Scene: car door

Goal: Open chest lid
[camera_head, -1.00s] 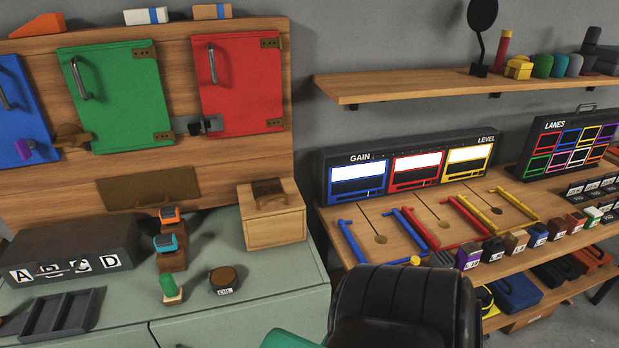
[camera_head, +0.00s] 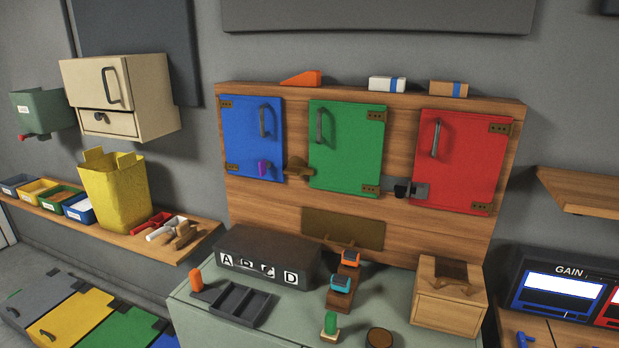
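Two kinds of thing could be the chest, and I cannot tell which is meant. A light wooden box (camera_head: 449,311) with a brown latch-like piece (camera_head: 451,270) on its top stands at the right end of the grey-green bench; its top looks shut. At the lower left, near the floor, several coloured lids lie side by side, among them a grey lid (camera_head: 42,290), a yellow lid (camera_head: 75,318) with a dark handle and a green lid (camera_head: 122,328). They look shut, and the picture edge cuts some off. Neither of my grippers is in view.
A wooden panel with blue (camera_head: 248,137), green (camera_head: 346,148) and red (camera_head: 460,160) doors stands behind the bench. A black box lettered A to D (camera_head: 268,256), a dark tray (camera_head: 240,303) and small blocks occupy the bench. A shelf with a yellow bin (camera_head: 114,190) overhangs the left.

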